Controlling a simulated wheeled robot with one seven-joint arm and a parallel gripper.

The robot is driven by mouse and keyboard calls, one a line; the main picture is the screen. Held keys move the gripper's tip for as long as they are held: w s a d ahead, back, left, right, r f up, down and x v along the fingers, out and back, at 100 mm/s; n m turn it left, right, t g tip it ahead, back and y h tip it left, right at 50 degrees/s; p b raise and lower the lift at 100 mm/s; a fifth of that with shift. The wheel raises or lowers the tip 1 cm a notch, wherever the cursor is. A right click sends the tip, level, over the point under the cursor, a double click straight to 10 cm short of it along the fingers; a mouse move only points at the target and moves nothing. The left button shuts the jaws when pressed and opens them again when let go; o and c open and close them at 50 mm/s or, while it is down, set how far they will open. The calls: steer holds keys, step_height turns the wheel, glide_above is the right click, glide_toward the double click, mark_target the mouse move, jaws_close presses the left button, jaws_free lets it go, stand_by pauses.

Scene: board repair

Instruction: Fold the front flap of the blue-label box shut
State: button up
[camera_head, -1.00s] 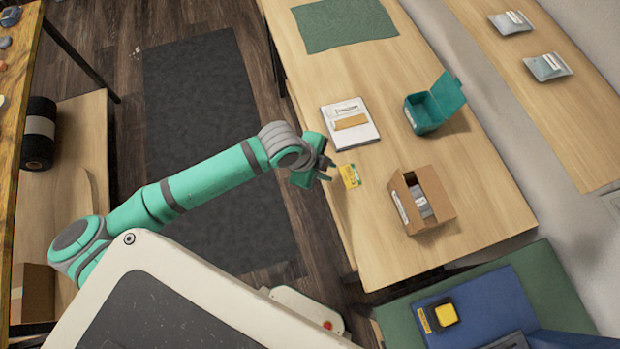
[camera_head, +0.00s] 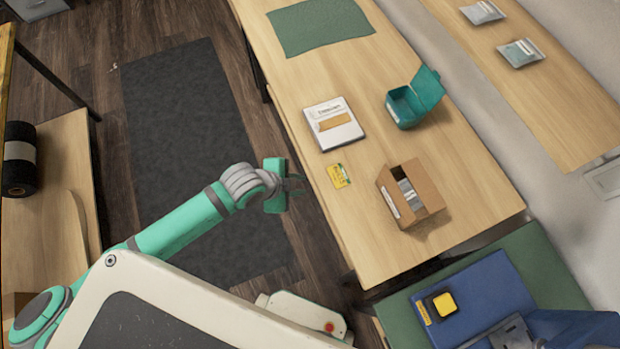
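An open cardboard box (camera_head: 426,190) stands on the wooden table near its right end. Its top is open and something grey and white shows inside. A pale label is on its left side; I cannot make out any blue on it. A flap stands raised at the box's far side; the state of the front flap is too small to tell for sure. My gripper (camera_head: 297,187) is left of the box, off the table's left edge and over the floor. Its fingers look spread, with nothing between them, and it touches nothing.
On the table (camera_head: 465,180) lie a yellow card (camera_head: 339,176), a white booklet or tray (camera_head: 350,133), an open teal box (camera_head: 404,108) and a green mat (camera_head: 315,28). A blue case (camera_head: 485,290) with a yellow-topped item (camera_head: 444,304) is at lower right.

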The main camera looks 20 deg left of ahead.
steer(key=s+d+f+n+t, duration=0.1)
steer(key=s+n, duration=0.1)
steer(key=s, duration=0.3)
steer(key=s+d+f+n+t+y, duration=0.1)
steer(key=s+n+t, duration=0.1)
steer(key=s+n, duration=0.15)
steer(key=s+d+f+n+t, duration=0.1)
steer(key=s+n, duration=0.1)
steer(key=s, duration=0.3)
steer(key=s+d+r+n+t+y, duration=0.1)
steer(key=s+d+r+n+t, duration=0.1)
steer(key=d+r, duration=0.3)
steer(key=s+d+r+n+t, duration=0.2)
steer(key=d+r+n+t, duration=0.2)
steer(key=d, duration=0.4)
steer(key=shift+r+n+y, duration=0.4)
steer(key=shift+r+n, duration=0.05)
steer(key=shift+r, duration=0.5)
